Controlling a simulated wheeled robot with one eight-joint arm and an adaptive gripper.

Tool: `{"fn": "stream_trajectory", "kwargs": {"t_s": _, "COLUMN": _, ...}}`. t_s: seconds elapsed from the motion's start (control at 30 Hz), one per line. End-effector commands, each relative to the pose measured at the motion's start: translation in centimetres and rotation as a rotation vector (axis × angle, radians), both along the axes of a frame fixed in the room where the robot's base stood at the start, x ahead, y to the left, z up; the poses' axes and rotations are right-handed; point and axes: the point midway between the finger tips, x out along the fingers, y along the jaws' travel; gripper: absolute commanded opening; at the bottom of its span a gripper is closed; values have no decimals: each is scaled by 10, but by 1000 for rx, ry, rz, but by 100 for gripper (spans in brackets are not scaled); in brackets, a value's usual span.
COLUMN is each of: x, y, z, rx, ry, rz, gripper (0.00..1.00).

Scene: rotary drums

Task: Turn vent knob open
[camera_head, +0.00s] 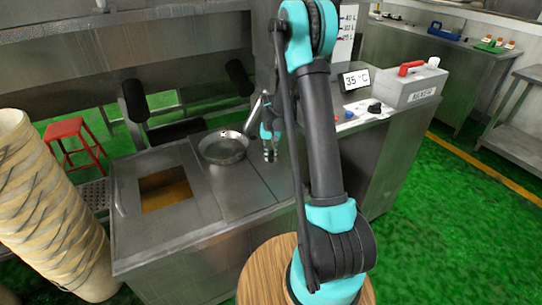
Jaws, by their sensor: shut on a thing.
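My gripper (270,154) points down over the metal counter, just right of a round steel pan. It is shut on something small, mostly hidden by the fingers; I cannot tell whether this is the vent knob. A black knob (375,107) stands on the control panel (355,115) to the right of my arm, apart from the gripper. No label shows which knob is the vent knob.
The steel pan (222,148) has its handle raised close to my gripper. An open hatch (165,190) is at left. A 35 °C display (355,79) and a grey box with a red handle (410,88) stand at right. Stacked baskets (45,195) rise at far left.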

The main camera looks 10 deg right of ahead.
Motion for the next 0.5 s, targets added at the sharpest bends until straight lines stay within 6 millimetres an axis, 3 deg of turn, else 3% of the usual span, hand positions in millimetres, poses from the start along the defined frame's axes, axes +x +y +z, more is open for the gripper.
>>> {"fn": "stream_trajectory", "kwargs": {"t_s": 0.5, "x": 0, "y": 0, "z": 0, "rx": 0, "ry": 0, "rz": 412, "gripper": 0}}
